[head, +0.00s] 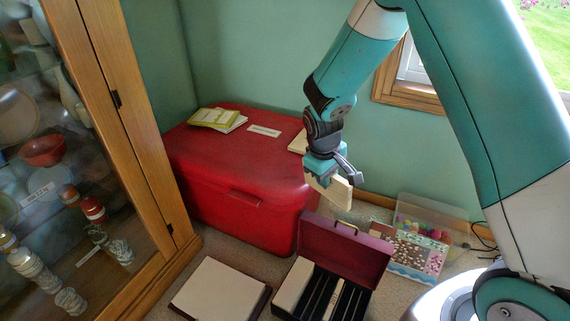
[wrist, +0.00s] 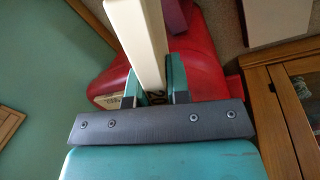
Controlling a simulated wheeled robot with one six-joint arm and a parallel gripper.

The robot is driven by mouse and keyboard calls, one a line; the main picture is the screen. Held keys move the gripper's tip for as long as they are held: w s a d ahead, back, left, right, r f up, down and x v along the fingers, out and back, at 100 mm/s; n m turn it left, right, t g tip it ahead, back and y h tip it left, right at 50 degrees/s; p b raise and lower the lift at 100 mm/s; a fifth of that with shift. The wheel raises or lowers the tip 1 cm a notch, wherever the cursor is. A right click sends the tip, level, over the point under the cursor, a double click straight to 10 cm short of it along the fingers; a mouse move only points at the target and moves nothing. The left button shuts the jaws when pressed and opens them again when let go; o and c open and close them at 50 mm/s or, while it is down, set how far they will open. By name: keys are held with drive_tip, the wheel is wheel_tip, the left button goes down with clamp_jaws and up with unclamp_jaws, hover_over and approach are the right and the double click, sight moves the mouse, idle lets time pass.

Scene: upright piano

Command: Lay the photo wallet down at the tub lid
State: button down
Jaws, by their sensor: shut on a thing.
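My gripper (head: 328,178) is shut on a cream slab-like thing, which I take for the photo wallet (head: 338,192). It is held edge-on, above and in front of the right side of the red tub. In the wrist view the wallet (wrist: 140,38) sticks out from between the jaws, with part of dark printed figures showing beside the jaw. The tub lid (head: 215,150) is red and closed, with a white label (head: 264,130) on top. Another cream flat thing (head: 298,143) lies at the lid's right edge, partly hidden by my gripper.
Green and white booklets (head: 216,118) lie at the lid's back left. An open maroon case (head: 345,250) with slots and a cream-topped flat thing (head: 220,288) are on the floor. A clear bin (head: 425,215) stands right. A glass cabinet (head: 135,130) is left. The lid's middle is clear.

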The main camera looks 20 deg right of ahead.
sight(278, 171)
drive_tip(key=w+a+n+t, duration=0.1)
drive_tip(key=w+n+t, duration=0.1)
drive_tip(key=w+a+n+t, duration=0.1)
drive_tip(key=w+n+t, duration=0.1)
drive_tip(key=w+n, duration=0.1)
drive_tip(key=w+a+n+t+h+b, duration=0.1)
drive_tip(key=w+n, duration=0.2)
drive_tip(key=shift+w+f+t, duration=0.15)
drive_tip(key=shift+w+t, duration=0.1)
drive_tip(key=shift+t, duration=0.15)
drive_tip(key=w+a+r+n+t+y+b, duration=0.1)
drive_tip(key=w+a+r+n+t+y, duration=0.35)
drive_tip(key=w+n+t, duration=0.3)
drive_tip(key=shift+g+y, duration=0.25)
drive_tip(key=shift+y, duration=0.2)
wheel_tip(278, 171, down, 10)
drive_tip(key=b, duration=0.7)
drive_tip(key=shift+w+d+r, duration=0.1)
drive_tip(key=shift+w+r, duration=0.05)
drive_tip(key=c, duration=1.2)
unclamp_jaws()
drive_tip(key=shift+c, duration=0.2)
